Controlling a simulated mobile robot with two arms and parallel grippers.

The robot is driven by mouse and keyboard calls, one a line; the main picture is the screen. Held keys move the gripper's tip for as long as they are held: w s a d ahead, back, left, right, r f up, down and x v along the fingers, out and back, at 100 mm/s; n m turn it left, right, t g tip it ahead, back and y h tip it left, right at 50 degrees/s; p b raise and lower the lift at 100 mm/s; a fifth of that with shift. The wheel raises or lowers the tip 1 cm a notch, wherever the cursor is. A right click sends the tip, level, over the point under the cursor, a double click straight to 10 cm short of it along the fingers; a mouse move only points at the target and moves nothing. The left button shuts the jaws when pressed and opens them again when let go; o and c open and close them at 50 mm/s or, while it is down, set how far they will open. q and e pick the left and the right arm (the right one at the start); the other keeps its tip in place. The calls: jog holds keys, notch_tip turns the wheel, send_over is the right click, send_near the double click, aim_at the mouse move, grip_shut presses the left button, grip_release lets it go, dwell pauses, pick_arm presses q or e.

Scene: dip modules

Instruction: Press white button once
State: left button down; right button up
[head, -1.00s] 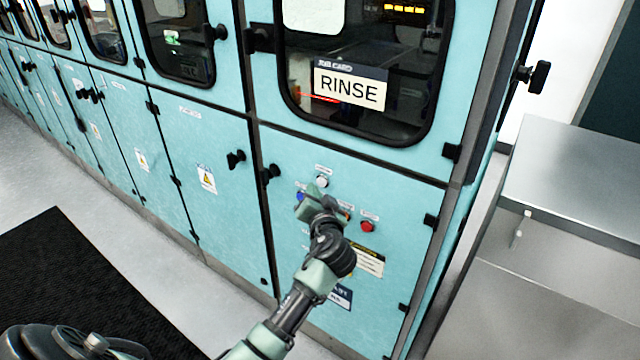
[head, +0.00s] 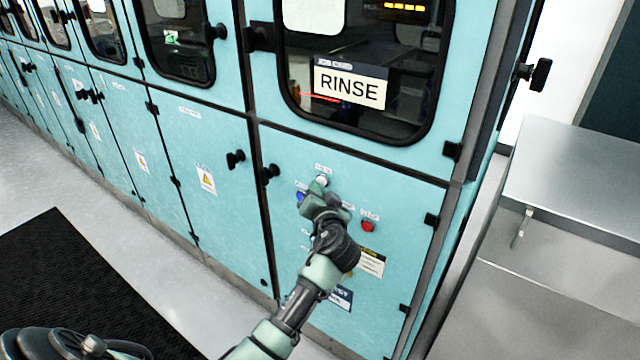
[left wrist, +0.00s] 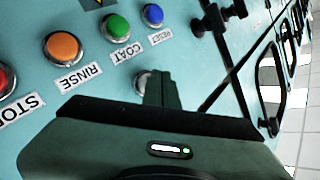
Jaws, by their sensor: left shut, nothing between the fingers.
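The white button (head: 322,181) is at the top of the button group on the teal cabinet panel, under a small label. In the left wrist view the white button (left wrist: 141,82) shows only as a silvery rim and pale edge; the rest is hidden behind my finger. My left gripper (head: 317,190) is shut and empty, with its tips right at the lower edge of the white button. It also shows in the left wrist view (left wrist: 160,88). I cannot tell whether the tips touch the button. My right gripper is not in view.
A blue button (head: 300,197) and a red button (head: 368,226) flank the gripper. The left wrist view shows orange (left wrist: 63,47), green (left wrist: 117,27) and red (left wrist: 4,80) buttons with labels. A RINSE window (head: 350,87) is above. A metal counter (head: 580,170) stands right.

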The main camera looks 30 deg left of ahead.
pick_arm(q)
jog(key=shift+w, duration=0.2)
jog(key=shift+s+r, duration=0.1)
jog(key=shift+s, duration=0.05)
dwell(0.4)
jog(key=shift+s, duration=0.7)
jog(key=s, duration=0.1)
jog(key=s+p, duration=0.1)
jog(key=s, duration=0.3)
jog(key=shift+a+p, duration=0.25)
jog(key=shift+p, duration=0.15)
dwell(0.4)
